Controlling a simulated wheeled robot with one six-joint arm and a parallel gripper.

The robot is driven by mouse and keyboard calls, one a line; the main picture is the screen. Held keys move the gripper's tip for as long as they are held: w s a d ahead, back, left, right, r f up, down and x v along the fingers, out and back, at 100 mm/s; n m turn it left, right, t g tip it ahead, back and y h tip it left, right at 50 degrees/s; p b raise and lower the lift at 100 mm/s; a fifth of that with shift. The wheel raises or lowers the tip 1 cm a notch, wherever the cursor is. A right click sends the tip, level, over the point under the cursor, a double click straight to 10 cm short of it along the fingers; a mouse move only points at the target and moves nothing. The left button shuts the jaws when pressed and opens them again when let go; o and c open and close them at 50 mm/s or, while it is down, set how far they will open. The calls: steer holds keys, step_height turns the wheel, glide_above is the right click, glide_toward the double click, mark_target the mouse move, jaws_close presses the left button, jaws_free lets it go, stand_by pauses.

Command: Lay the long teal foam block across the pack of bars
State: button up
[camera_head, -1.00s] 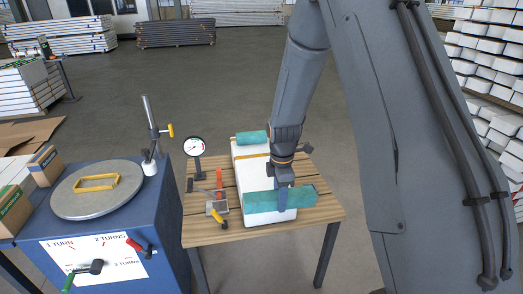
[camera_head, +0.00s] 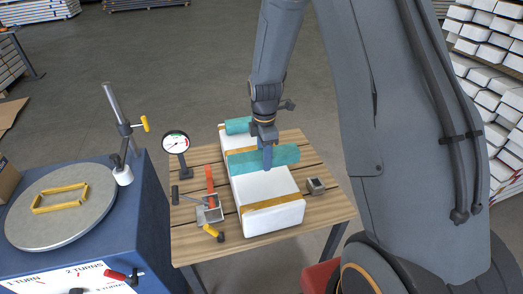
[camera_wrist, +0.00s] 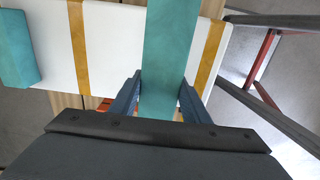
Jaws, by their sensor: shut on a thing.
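The long teal foam block (camera_head: 284,155) is in the jaws of my gripper (camera_head: 267,160), crosswise over the white pack of bars (camera_head: 262,187). In the wrist view the block (camera_wrist: 168,45) runs between my two blue fingers (camera_wrist: 159,98), over the pack (camera_wrist: 110,45) and between its two ochre straps. The fingers are shut on its sides. I cannot tell whether the block touches the pack or hangs just above it. A second teal block (camera_head: 237,126) lies across the pack's far end; it also shows at the left of the wrist view (camera_wrist: 15,45).
The pack lies on a slatted wooden table (camera_head: 330,208). Left of it are a dial gauge (camera_head: 176,143), a red-handled tool (camera_head: 210,180) and a small metal box (camera_head: 210,210). A small metal block (camera_head: 316,185) is at right. A blue stand with a round plate (camera_head: 55,215) is further left.

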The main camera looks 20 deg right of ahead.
mark_target(264, 180)
steer(key=shift+s+a+f+b, duration=0.1)
steer(key=shift+f+b, duration=2.2)
steer(key=shift+f, duration=1.05)
steer(key=shift+f+b, duration=0.3)
steer(key=shift+f, duration=0.3)
steer(key=o, duration=1.1)
steer(key=shift+r, duration=0.1)
step_height(264, 180, up, 6)
steer(key=shift+r+b, duration=0.1)
steer(key=shift+b, duration=0.6)
steer(key=shift+r, duration=0.75)
steer(key=s+r+m, duration=0.3)
steer(key=s+m, duration=0.5)
steer(key=m, duration=0.1)
steer(key=s+r+m+t, duration=0.1)
steer(key=s+r+m, duration=0.2)
steer(key=s+m, duration=0.6)
steer(key=shift+s, duration=0.15)
